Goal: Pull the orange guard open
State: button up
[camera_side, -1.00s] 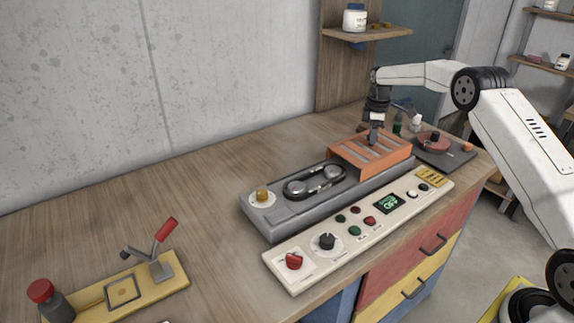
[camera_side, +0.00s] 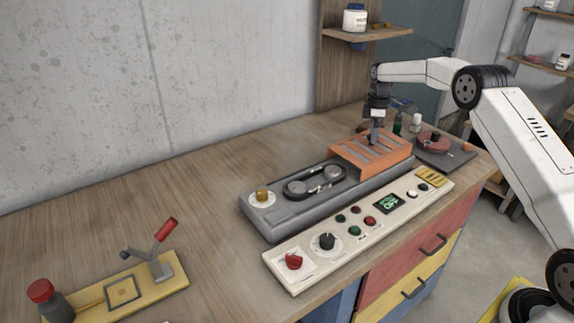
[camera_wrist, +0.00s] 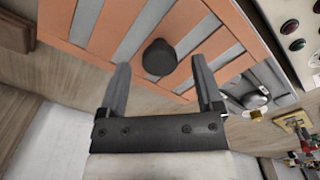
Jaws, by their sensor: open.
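The orange slotted guard (camera_side: 368,154) sits over the right end of the grey machine base (camera_side: 285,212). The belt and its two pulleys (camera_side: 315,183) lie uncovered to the left of it. My gripper (camera_side: 374,140) points down just above the guard. In the wrist view my gripper (camera_wrist: 158,80) is open, with its fingers on either side of a dark round knob (camera_wrist: 159,57) that stands on the guard (camera_wrist: 105,38). The fingers look apart from the knob. How far they reach down beside it I cannot tell.
A cream control panel (camera_side: 340,240) with knobs, buttons and a small green display runs along the front of the machine. A dark plate with a red disc (camera_side: 432,143) and small bottles (camera_side: 415,122) stand to the right and behind. The table's left middle is clear.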

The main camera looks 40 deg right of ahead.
jog(key=shift+r, duration=3.45)
jog(key=shift+a, duration=0.1)
jog(key=shift+s+a, duration=0.1)
jog(key=shift+a, duration=0.35)
jog(key=s+a+f+m+t, duration=0.1)
jog(key=s+a+f+m, duration=0.1)
jog(key=s+a, duration=0.5)
jog(key=s+a+f+m, duration=0.2)
jog(key=s+a+m, duration=0.2)
jog(key=s+a, duration=0.4)
jog(key=s+a+f+m+t, duration=0.1)
jog(key=s+a, duration=0.6)
jog(key=s, duration=0.7)
jog(key=shift+a+f+m+t, duration=0.3)
jog(key=shift+a+f+m, duration=0.05)
jog(key=shift+f+m, duration=0.6)
jog(key=shift+o, duration=0.2)
